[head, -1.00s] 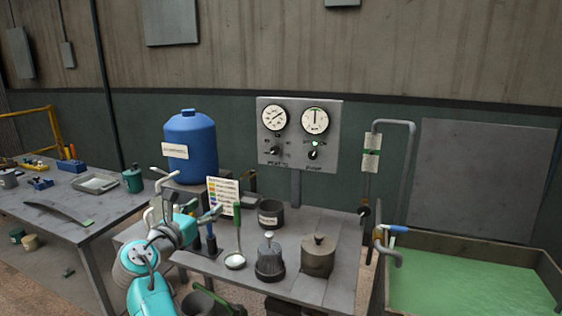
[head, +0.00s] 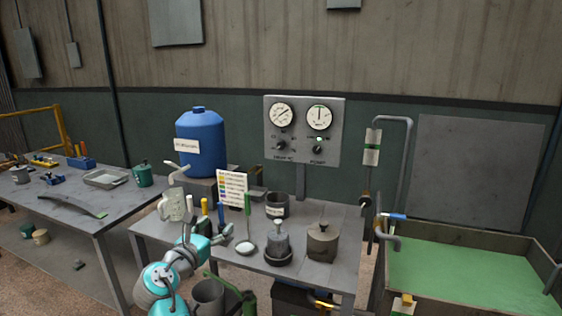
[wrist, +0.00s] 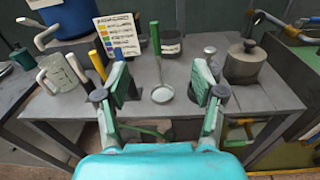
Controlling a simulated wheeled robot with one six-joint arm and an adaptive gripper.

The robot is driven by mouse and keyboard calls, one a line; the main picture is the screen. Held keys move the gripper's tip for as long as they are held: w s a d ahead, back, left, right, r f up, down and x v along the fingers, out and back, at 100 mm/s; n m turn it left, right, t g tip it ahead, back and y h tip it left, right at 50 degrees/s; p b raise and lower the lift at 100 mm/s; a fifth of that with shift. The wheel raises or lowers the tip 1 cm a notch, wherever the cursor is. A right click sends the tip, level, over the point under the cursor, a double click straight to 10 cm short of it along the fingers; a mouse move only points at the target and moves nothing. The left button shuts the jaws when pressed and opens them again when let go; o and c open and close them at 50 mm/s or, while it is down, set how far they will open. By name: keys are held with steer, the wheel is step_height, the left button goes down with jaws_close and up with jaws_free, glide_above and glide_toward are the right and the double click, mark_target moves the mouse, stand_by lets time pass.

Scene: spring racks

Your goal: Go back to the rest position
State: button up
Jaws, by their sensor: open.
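My gripper (head: 222,238) is at the front edge of the small grey workbench (head: 335,275), low in the head view. In the wrist view its two fingers (wrist: 160,88) are spread apart with nothing between them. Beyond the gap stands a ladle (wrist: 160,90) with a green handle, apart from the fingers. A clear jug (wrist: 62,74) stands to the left of the fingers; it also shows in the head view (head: 172,207).
A blue tank (head: 200,140), colour chart (head: 233,187), dark pot (head: 277,204) and lidded metal vessels (head: 322,240) occupy the bench. A gauge panel (head: 303,130) rises behind. A green-liquid basin (head: 465,275) is at right, a bucket (head: 208,296) below.

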steer(key=s+d+f+m+y, duration=0.15)
steer(key=d+f, duration=0.25)
steer(key=f, duration=0.4)
steer(key=s+d+f+m+g+y, duration=0.1)
steer(key=s+d+f, duration=0.25)
steer(key=f, duration=0.35)
steer(key=s+d+f+m+y, duration=0.1)
steer(key=s+d+f, duration=0.1)
steer(key=d+f, duration=0.45)
steer(key=s+d+f+m+g+y, duration=0.1)
steer(key=s+d+f+m, duration=0.3)
steer(key=s+f, duration=0.45)
steer(key=s+d+f+m+g+y, duration=0.1)
steer(key=s+d+f+m, duration=0.2)
steer(key=s+d+f, duration=0.5)
steer(key=s+d+r+m+y, duration=0.1)
steer(key=s+d+m, duration=0.25)
steer(key=s, duration=0.75)
steer(key=s+d+r+m+y, duration=0.15)
steer(key=s+m, duration=0.35)
steer(key=s, duration=0.6)
steer(key=s+d+r+m+t+h, duration=0.1)
steer(key=s+d+r+m, duration=0.4)
steer(key=s+r+m, duration=0.7)
steer(key=s+r+h, duration=0.1)
steer(key=s+r, duration=0.1)
steer(key=s, duration=0.3)
steer(key=shift+s+r+m+h, duration=0.2)
steer(key=shift+s+m+h, duration=0.1)
steer(key=shift+h, duration=0.1)
